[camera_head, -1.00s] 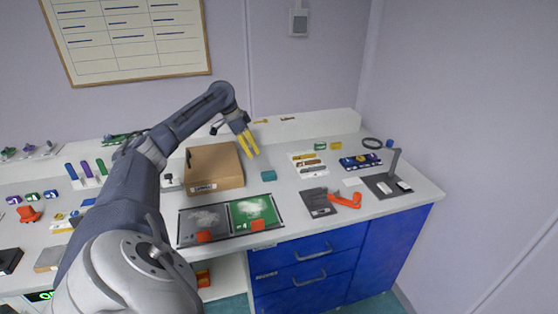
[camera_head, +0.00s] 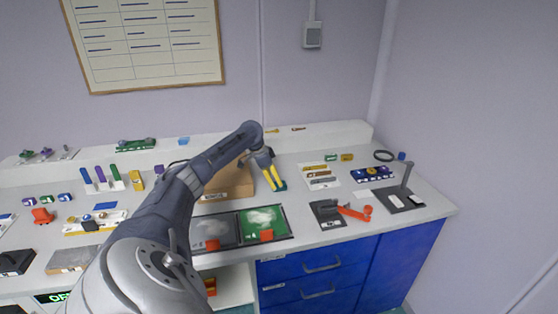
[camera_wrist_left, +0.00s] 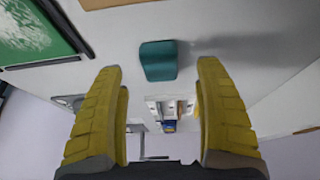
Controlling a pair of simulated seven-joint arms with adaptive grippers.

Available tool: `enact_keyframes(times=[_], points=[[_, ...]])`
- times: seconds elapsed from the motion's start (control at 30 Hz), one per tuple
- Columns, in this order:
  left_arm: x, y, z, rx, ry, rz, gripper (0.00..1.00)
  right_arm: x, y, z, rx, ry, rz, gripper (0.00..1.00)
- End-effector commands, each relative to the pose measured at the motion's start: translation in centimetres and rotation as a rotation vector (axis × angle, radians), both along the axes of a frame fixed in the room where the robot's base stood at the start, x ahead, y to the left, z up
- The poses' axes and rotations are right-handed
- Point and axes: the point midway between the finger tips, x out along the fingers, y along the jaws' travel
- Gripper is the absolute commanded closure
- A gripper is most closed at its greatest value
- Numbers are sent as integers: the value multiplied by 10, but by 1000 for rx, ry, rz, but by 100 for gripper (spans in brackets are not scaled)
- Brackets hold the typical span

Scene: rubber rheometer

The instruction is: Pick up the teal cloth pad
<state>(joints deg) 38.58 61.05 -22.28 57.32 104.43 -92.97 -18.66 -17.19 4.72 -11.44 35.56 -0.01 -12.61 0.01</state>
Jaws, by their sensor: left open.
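The teal cloth pad (camera_wrist_left: 158,60) is a small block lying on the pale bench top. In the left wrist view it sits ahead of and between my left gripper's yellow fingers (camera_wrist_left: 160,105), apart from both. In the head view my left gripper (camera_head: 275,181) points down over the bench, and a bit of the teal pad (camera_head: 282,185) shows at the fingertips, mostly hidden by them. The left gripper is open and empty. My right gripper is not in view.
A cardboard box (camera_head: 230,184) stands just left of the gripper. A tray with grey and green panels (camera_head: 287,222) lies in front. A white card with small items (camera_head: 320,183) and an orange-handled tool (camera_head: 354,212) lie to the right.

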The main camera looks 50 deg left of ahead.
Motion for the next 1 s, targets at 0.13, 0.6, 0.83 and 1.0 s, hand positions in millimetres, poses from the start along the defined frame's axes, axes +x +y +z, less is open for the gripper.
enact_keyframes(times=[0.13, 0.6, 0.83, 1.0], points=[[10, -6, -18, -4, 2, -1, 29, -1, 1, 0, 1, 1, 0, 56], [18, -9, -39, -2, 0, -1, 29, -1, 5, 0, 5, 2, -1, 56], [18, -9, -39, -2, 1, -1, 44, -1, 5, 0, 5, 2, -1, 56], [17, -9, -39, -2, 1, -1, 64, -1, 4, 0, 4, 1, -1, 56]])
